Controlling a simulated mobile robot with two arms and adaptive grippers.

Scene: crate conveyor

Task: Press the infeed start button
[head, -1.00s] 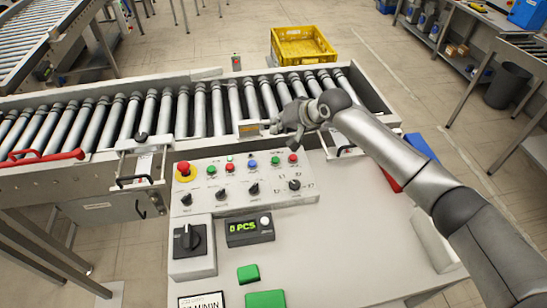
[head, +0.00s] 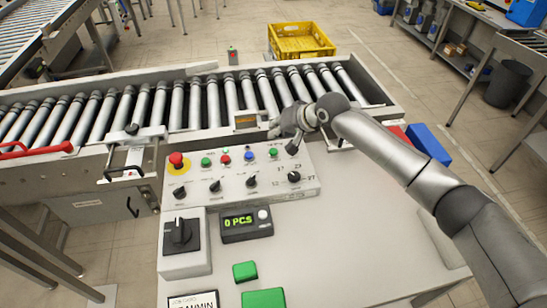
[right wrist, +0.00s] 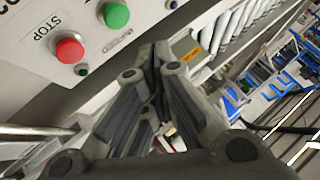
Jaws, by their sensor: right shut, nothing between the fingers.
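The control panel (head: 215,192) carries a row of buttons: a green one (head: 206,161), a red one (head: 225,159), a blue one (head: 248,156) and another green one (head: 272,153). Its labels are too small to read in the head view, so I cannot tell there which is infeed start. My right gripper (head: 291,147) is shut and empty over the panel's upper right, hiding the rightmost red button. In the right wrist view, a red button (right wrist: 69,52) marked STOP and a green button (right wrist: 116,15) lie left of the shut fingers, apart from them. My left gripper is out of view.
A red emergency button (head: 176,159) and black knobs share the panel. Below are a rotary switch (head: 180,235) and a counter reading 0 PCS (head: 246,223). The roller conveyor (head: 212,103) runs behind, with a yellow crate (head: 300,40) beyond it. A blue bin (head: 428,144) is at right.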

